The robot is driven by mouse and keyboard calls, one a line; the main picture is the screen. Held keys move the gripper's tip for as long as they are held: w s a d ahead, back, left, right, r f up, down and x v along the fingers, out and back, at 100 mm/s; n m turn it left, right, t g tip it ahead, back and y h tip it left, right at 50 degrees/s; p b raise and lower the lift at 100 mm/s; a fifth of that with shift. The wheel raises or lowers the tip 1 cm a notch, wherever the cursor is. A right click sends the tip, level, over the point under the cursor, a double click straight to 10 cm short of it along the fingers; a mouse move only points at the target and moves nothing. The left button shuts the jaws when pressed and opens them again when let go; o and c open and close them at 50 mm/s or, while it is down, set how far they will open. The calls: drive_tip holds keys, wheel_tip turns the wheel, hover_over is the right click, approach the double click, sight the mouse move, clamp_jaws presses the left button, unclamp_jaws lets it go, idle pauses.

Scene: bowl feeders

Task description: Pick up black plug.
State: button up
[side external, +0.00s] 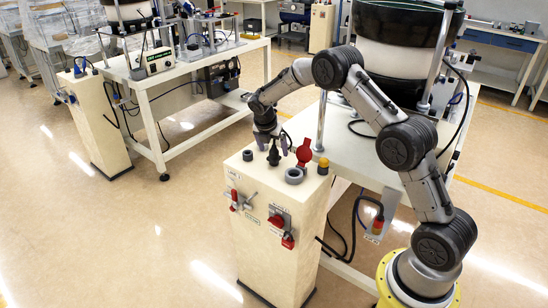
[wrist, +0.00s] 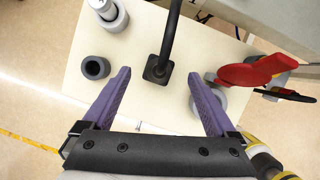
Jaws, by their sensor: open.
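The black plug (wrist: 158,68) stands on the cream top of the pedestal in the wrist view, with a square foot and a dark stem running up out of the frame. In the side view the black plug (side external: 273,156) shows upright, just under my gripper (side external: 283,146). In the wrist view my gripper (wrist: 158,76) is open, its two purple fingers apart with nothing held. The plug's foot appears between the fingertips, slightly toward the top of the picture. I cannot tell whether the fingers are level with it, and no contact shows.
The pedestal (side external: 262,205) also carries a grey ring (side external: 294,175), a yellow-topped knob (side external: 323,162) and a red part (side external: 304,150). In the wrist view, the red part (wrist: 256,71) is close to the right finger; a dark ring (wrist: 95,67) is left of the left finger.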

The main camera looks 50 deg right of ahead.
sight(273, 150)
drive_tip(key=x, duration=0.4)
drive_tip(key=shift+c, duration=0.2)
clamp_jaws()
